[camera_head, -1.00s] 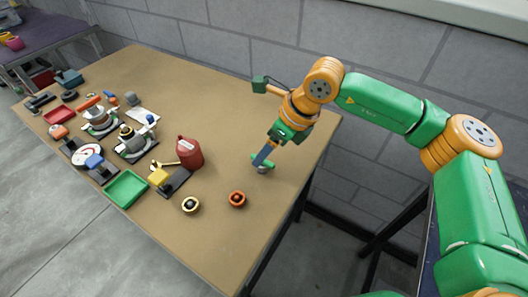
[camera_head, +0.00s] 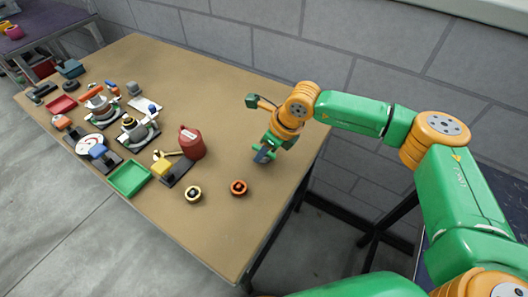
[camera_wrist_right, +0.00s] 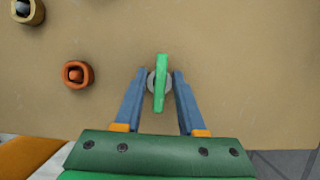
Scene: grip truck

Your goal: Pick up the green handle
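The green handle (camera_wrist_right: 160,88) is a narrow green bar on a round grey base (camera_wrist_right: 151,82), seen from above in the right wrist view. My right gripper (camera_wrist_right: 160,73) is open, with one blue-grey finger on each side of the handle. Gaps show between the fingers and the bar. In the head view, my right gripper (camera_head: 263,154) is low at the table's right side, and the handle (camera_head: 257,147) is partly hidden by the fingers. My left gripper is not in view.
The tabletop (camera_head: 225,95) behind is clear.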

